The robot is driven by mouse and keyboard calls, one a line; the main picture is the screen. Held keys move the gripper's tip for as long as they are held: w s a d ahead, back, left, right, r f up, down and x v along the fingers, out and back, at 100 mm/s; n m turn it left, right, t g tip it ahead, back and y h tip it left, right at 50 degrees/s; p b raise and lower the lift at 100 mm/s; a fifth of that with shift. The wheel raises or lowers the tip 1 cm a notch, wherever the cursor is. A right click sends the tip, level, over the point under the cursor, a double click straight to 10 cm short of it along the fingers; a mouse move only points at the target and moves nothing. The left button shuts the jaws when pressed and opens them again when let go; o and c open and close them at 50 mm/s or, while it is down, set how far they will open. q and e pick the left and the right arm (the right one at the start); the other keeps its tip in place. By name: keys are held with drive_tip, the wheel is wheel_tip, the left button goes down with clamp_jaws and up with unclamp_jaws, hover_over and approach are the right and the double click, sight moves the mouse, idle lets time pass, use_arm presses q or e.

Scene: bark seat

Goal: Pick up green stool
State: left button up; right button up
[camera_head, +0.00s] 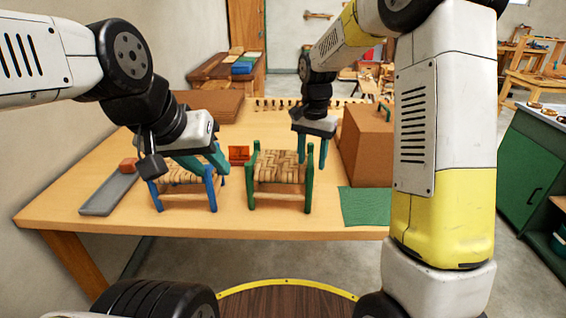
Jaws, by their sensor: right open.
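The green stool (277,168) has green posts and a woven tan seat and stands upright on the wooden table. My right gripper (312,160) is open, fingers down, at the stool's far right corner; I cannot tell whether it touches a post. A similar blue stool (182,177) with a woven seat stands to the left. My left gripper (206,167) is over the blue stool's seat and right side, its teal fingers apart, and hides part of that stool.
A brown box (368,145) and green mat (365,206) are on the right. An orange translucent item (238,154) sits between the stools. The table's (260,222) front strip is clear.

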drive_tip(key=shift+f, duration=0.8)
clamp_jaws()
drive_tip(key=shift+w, duration=0.1)
idle(0.7)
